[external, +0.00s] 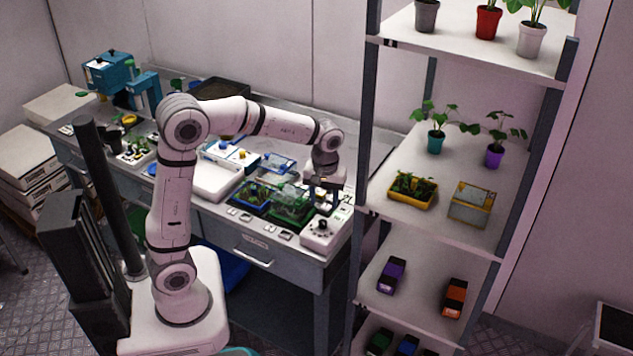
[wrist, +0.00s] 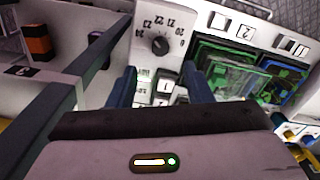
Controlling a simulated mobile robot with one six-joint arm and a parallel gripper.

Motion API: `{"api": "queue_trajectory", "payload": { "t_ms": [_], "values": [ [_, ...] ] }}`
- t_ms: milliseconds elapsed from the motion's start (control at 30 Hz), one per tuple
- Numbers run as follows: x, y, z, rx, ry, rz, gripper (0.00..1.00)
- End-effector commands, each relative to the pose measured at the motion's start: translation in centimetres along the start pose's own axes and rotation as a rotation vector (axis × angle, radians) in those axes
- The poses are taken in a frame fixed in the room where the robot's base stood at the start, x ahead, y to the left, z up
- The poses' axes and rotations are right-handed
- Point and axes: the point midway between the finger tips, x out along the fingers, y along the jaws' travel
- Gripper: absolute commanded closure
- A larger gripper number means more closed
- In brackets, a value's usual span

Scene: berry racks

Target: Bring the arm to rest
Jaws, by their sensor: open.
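My arm reaches out over the bench, with its forearm about level and its wrist bent downward. My gripper (external: 326,200) hangs above the right end of the bench, over the white dial box (external: 320,233). In the wrist view my gripper (wrist: 160,88) shows two dark blue fingers spread apart with nothing held between them. The dial box (wrist: 160,42), with its numbered dial and switches, lies beyond and between the fingers. I cannot tell the exact gap between the fingertips and the box.
A shelf rack (external: 455,165) with potted plants stands close to the right of my gripper; its post (wrist: 75,85) crosses the wrist view. Green trays (external: 290,206) lie left of the dial box. A blue-teal machine (external: 110,72) stands at the bench's far left.

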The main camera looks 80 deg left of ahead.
Motion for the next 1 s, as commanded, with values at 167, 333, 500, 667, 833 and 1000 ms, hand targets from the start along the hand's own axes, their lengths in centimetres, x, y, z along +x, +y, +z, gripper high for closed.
{"api": "queue_trajectory", "payload": {
  "t_ms": [167, 333, 500, 667, 833, 1000],
  "values": [
    [-0.6, -0.5, 1.4, 0.063, 0.010, 0.012, 0.54],
    [-2.1, -2.6, 6.3, 0.306, 0.052, 0.055, 0.54],
    [-2.5, -6.0, 12.1, 0.621, 0.111, 0.100, 0.54],
    [-1.9, -9.1, 16.1, 0.877, 0.168, 0.131, 0.54],
    [-1.0, -11.2, 18.4, 1.042, 0.208, 0.147, 0.54],
    [-0.7, -11.7, 19.0, 1.092, 0.219, 0.150, 0.54]
  ]
}}
